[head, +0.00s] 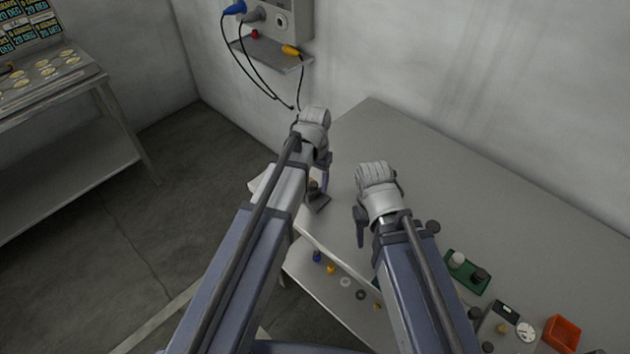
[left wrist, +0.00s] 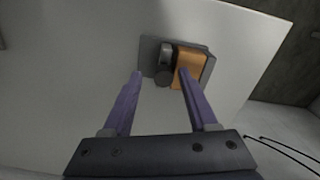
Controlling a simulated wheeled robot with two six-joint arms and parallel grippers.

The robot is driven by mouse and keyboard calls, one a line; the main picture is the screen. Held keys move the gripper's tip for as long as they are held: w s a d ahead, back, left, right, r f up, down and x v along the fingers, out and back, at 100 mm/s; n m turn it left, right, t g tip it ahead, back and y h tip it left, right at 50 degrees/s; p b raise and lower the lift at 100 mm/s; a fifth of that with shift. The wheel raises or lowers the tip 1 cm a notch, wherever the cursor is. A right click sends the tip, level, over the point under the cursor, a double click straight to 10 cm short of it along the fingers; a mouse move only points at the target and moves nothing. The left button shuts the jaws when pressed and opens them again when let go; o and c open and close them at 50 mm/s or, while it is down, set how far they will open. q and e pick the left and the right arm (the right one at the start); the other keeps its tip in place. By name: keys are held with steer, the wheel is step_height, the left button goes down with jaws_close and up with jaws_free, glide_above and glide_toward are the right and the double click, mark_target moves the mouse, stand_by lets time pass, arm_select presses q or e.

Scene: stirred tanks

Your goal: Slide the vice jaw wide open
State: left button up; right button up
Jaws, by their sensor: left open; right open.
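The vice (head: 319,201) sits near the left corner of the grey bench and is largely hidden by my left arm in the head view. In the left wrist view the vice (left wrist: 147,50) shows a dark grey base plate, an orange block (left wrist: 192,68) and grey parts beside it. My left gripper (left wrist: 161,75) is open, its fingers apart and pointing at the vice. The right-hand fingertip overlaps the orange block's lower edge; I cannot tell whether it touches. My right gripper (head: 362,225) is over the bench, right of the vice, its fingers partly hidden.
A grey bench (head: 450,170) has wide clear room at the back. A green tray (head: 467,272) and an orange-red bin (head: 561,334) stand at the front right. A lower shelf (head: 330,290) holds small parts. A wall box (head: 284,20) has hanging cables.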

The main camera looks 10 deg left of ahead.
mark_target(315, 185)
arm_select(q)
steer(key=shift+r, duration=0.1)
arm_select(e)
steer(key=shift+r, duration=0.15)
arm_select(q)
step_height(315, 185, up, 8)
steer(key=p, duration=0.8)
steer(key=shift+f, duration=0.2)
arm_select(e)
step_height(315, 185, up, 8)
steer(key=shift+f, duration=0.25)
